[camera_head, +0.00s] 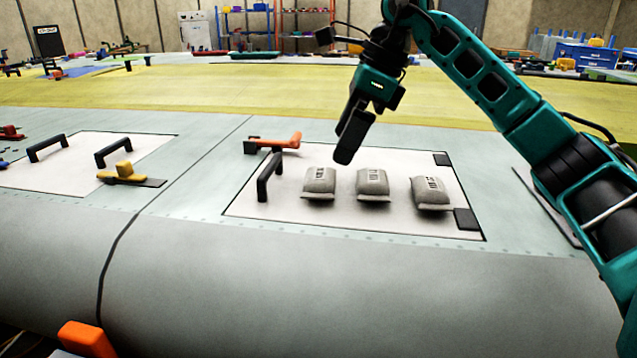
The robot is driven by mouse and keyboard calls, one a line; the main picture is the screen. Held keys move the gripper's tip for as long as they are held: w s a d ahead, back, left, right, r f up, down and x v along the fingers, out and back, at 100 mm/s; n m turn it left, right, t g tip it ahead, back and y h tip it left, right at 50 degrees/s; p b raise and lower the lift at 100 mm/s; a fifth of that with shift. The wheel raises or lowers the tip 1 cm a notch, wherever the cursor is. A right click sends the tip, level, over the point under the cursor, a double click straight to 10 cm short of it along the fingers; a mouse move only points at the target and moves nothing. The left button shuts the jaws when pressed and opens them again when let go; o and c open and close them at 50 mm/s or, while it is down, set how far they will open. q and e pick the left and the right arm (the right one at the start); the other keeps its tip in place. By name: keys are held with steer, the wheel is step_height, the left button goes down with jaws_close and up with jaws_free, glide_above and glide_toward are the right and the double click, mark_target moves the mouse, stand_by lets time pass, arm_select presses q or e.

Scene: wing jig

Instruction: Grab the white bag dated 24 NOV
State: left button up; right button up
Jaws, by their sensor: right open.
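Three small greyish-white bags lie in a row on a white panel (260,205) set in the grey wing surface. They are the left bag (319,184), the middle bag (372,186) and the right bag (430,193). Each has dark printing on top, too small to read, so I cannot tell which says 24 NOV. My right gripper (345,153) points down above the panel, behind and between the left and middle bags. It is open, holds nothing and appears apart from the bags. My left gripper is not in view.
A black handle (269,177) and an orange clamp (273,143) stand at the panel's left side. Another panel with black handles (113,150) and a yellow clamp (124,173) lies further left. An orange block (87,339) is at the lower left. The wing's front is clear.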

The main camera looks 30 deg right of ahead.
mark_target(322, 173)
steer(key=x, duration=0.3)
steer(key=a+x, duration=0.1)
steer(key=x, duration=0.3)
steer(key=shift+w, duration=0.1)
steer(key=shift+r, duration=0.1)
steer(key=shift+c, duration=0.4)
steer(key=c, duration=0.8)
